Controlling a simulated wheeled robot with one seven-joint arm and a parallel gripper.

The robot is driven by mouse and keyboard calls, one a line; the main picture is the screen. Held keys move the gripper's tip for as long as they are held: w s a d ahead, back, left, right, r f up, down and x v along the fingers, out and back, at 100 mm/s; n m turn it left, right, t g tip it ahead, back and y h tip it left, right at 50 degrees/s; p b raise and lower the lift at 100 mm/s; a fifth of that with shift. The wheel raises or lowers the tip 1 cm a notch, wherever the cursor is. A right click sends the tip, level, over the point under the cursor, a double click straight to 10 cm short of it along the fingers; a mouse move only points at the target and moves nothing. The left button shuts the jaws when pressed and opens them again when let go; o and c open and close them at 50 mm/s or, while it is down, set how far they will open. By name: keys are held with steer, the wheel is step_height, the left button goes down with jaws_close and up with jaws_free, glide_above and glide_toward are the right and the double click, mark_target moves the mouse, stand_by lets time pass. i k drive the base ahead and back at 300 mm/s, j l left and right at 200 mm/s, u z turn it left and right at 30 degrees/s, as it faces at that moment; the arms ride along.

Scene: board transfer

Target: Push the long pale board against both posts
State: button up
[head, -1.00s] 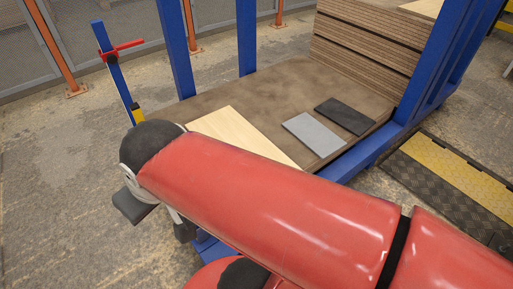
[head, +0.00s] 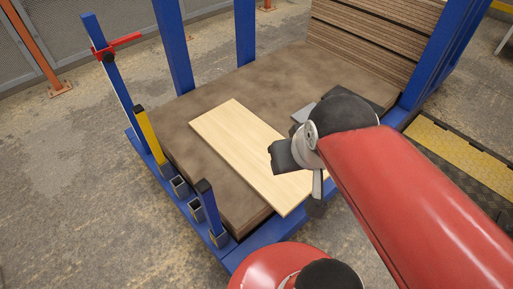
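The long pale board (head: 240,145) lies flat on the brown deck (head: 170,125), slanting from upper left to lower right. Its lower right end is partly hidden by my arm. A yellow post (head: 148,133) and a short blue post with a dark top (head: 209,208) stand along the deck's left front edge. Two tall blue posts (head: 173,45) (head: 245,30) stand at the back edge. The board appears apart from all of these. My gripper (head: 299,178) is over or beside the board's right side; its fingers are unclear and contact cannot be told.
A stack of brown sheets (head: 365,45) stands at the back right. A blue upright with a red clamp (head: 118,47) stands at the left. Deck left of the pale board is bare.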

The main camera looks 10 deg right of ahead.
mark_target(240, 138)
steer(key=i+l, duration=0.15)
steer(key=l, duration=0.2)
steer(key=i+l+z, duration=0.15)
steer(key=l, duration=0.2)
steer(key=i+l, duration=0.15)
steer(key=l, duration=0.2)
steer(key=i+l+z, duration=0.15)
steer(key=l, duration=0.2)
